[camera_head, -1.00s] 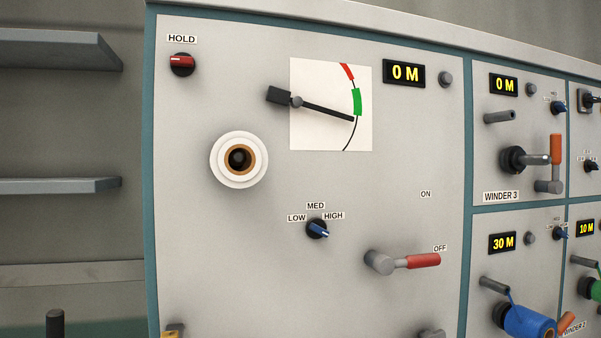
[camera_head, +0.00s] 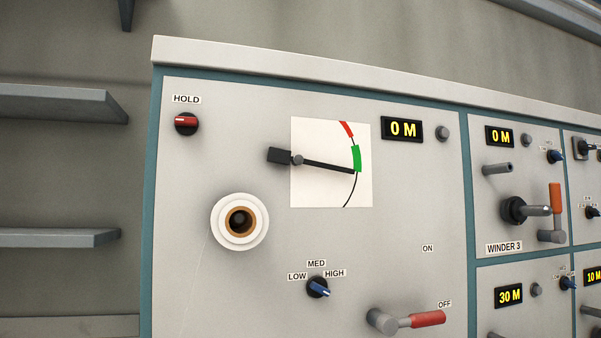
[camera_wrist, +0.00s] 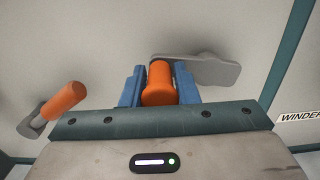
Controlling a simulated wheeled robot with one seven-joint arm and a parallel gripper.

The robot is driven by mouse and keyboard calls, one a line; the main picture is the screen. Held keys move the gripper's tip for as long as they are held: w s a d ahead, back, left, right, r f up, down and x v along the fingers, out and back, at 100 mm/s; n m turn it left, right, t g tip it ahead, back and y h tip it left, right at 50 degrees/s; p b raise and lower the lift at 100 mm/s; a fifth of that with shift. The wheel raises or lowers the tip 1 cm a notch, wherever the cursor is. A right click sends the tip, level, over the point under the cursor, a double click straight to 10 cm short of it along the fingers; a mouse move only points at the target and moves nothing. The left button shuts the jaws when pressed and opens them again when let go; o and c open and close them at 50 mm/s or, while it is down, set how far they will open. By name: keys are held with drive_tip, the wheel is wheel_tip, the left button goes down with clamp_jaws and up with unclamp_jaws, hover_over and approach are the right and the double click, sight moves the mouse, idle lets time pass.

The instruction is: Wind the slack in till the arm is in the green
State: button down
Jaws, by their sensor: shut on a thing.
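The dancer arm (camera_head: 328,166) is a black pointer on a white gauge card (camera_head: 310,138). Its tip is at the lower end of the green band (camera_head: 357,158), below the red band (camera_head: 346,129). In the wrist view, my gripper (camera_wrist: 159,80) is shut on the orange handle (camera_wrist: 159,88) of a grey crank (camera_wrist: 205,70), with a blue finger on each side. My gripper is out of the head view. The white roll (camera_head: 227,239) sits below left of the gauge; a faint line runs down from it.
The red-handled lever (camera_head: 428,318) is at OFF. The blue speed knob (camera_head: 318,287) sits under LOW, MED and HIGH. The HOLD knob (camera_head: 186,123) is at upper left. A second orange handle (camera_wrist: 62,102) stands left of my gripper in the wrist view.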

drive_tip(key=shift+w+d+r+p, duration=0.1)
drive_tip(key=shift+d+r+p, duration=0.1)
drive_tip(key=shift+r, duration=0.2)
drive_tip(key=shift+d+r+p, duration=0.1)
drive_tip(key=shift+r+p, duration=0.1)
drive_tip(key=shift+r, duration=0.2)
drive_tip(key=shift+d+r, duration=0.1)
drive_tip(key=shift+w+d+r+p, duration=0.25)
drive_tip(key=shift+d+r+p, duration=0.35)
drive_tip(key=shift+r, duration=0.1)
